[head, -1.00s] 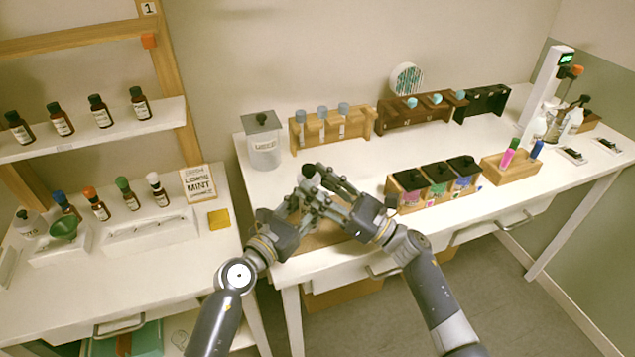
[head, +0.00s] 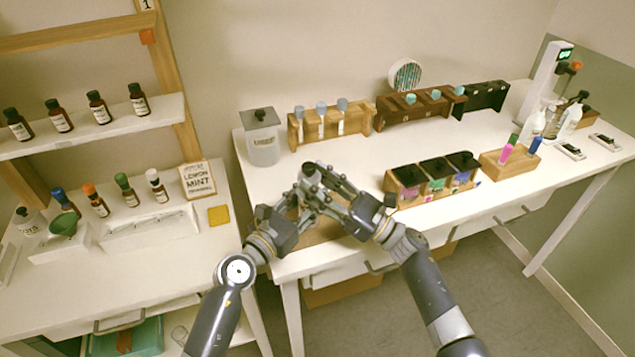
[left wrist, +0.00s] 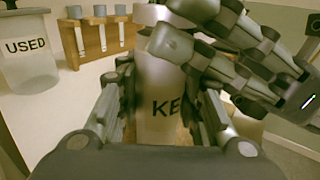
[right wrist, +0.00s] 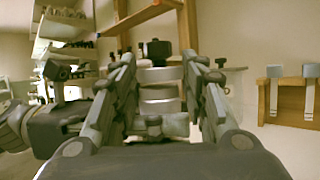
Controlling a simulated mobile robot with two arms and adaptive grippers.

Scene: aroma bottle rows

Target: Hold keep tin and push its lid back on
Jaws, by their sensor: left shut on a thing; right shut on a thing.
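The keep tin (left wrist: 160,95) is a pale cylinder with the letters "KE" showing, upright in the left wrist view. My left gripper (head: 302,203) is shut around its sides. The lid (right wrist: 160,75) is a silvery disc, with a dark knob (right wrist: 157,50) behind it in the right wrist view. My right gripper (head: 324,184) is shut on the lid at the top of the tin, its fingers crossing above my left ones. The fingers hide most of the tin and lid in the head view. I cannot tell whether the lid is fully seated.
A "USED" jar (head: 262,140) stands behind and to the left. A wooden rack with tubes (head: 330,125) is at the back. A box with black-lidded compartments (head: 432,180) sits close to the right. Table between them is clear.

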